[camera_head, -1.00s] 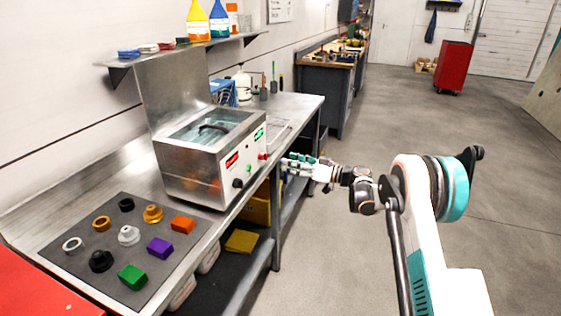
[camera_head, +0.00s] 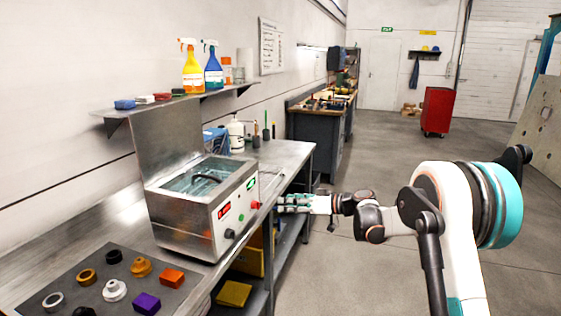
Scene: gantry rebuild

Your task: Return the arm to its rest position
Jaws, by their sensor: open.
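My arm reaches in from the right side of the head view, with a white and teal link and dark joints. My gripper (camera_head: 284,203) points left, at the front edge of the steel bench (camera_head: 300,152), close to the right side of the steel bath machine (camera_head: 180,224). It is open and I see nothing held in it. Its fingers are small in the picture, and I cannot tell whether they touch the bench edge or the machine.
A dark mat (camera_head: 66,288) with several coloured parts lies on the bench at lower left. Spray bottles stand on the shelf (camera_head: 215,92). A yellow bin (camera_head: 233,293) sits below. A red cabinet (camera_head: 436,110) stands far back. The floor (camera_head: 375,165) around the arm is clear.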

